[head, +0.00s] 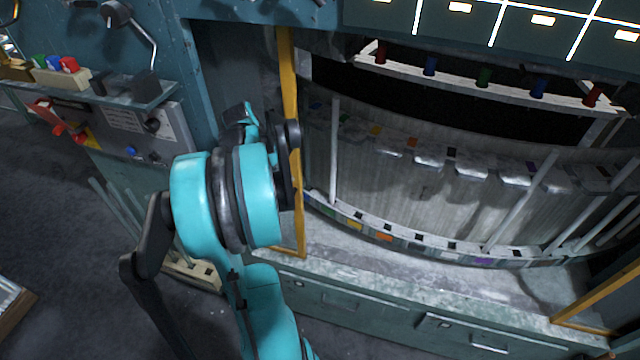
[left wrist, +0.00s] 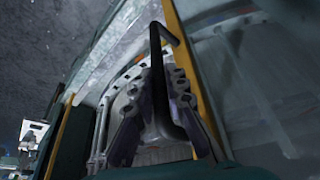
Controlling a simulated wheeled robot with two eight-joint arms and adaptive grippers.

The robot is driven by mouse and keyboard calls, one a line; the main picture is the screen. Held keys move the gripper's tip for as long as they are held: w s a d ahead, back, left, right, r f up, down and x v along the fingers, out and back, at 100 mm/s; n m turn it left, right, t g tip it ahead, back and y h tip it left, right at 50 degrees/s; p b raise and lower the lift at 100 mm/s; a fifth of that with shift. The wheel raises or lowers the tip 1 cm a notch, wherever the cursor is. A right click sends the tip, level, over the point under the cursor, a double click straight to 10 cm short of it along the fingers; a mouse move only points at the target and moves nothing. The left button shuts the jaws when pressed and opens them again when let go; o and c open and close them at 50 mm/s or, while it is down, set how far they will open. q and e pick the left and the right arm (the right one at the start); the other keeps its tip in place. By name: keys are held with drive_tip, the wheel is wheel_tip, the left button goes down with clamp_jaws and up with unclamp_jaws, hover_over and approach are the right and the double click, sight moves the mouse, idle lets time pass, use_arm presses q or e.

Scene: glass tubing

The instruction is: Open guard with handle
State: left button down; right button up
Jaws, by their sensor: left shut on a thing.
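The guard has a yellow frame (head: 289,90), with its left upright beside my arm and its lower right corner at the far right of the head view. Its yellow edge also runs close beside the handle in the left wrist view (left wrist: 178,45). The handle (left wrist: 157,50) is a black bar with a bent end. My left gripper (left wrist: 162,85) is shut on the handle, with a jaw on each side of it. In the head view my teal left wrist stands in front of the left upright and hides most of the grip. My right gripper is in neither view.
Behind the frame is a curved rack (head: 430,190) with slotted ledges and pale rods. A shelf with coloured caps (head: 483,92) hangs above. Left stand a control panel (head: 140,135) and a small shelf (head: 110,98). Drawers (head: 350,295) lie below; the floor at left is open.

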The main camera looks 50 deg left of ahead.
use_arm(q)
drive_tip(key=s+a, duration=0.6)
drive_tip(key=a, duration=0.3)
drive_tip(key=shift+b, duration=0.45)
drive_tip(key=c, duration=1.5)
unclamp_jaws()
drive_tip(key=shift+c, duration=0.2)
drive_tip(key=shift+s+r, duration=0.1)
drive_tip(key=v, duration=1.2)
drive_tip(key=shift+a, duration=0.1)
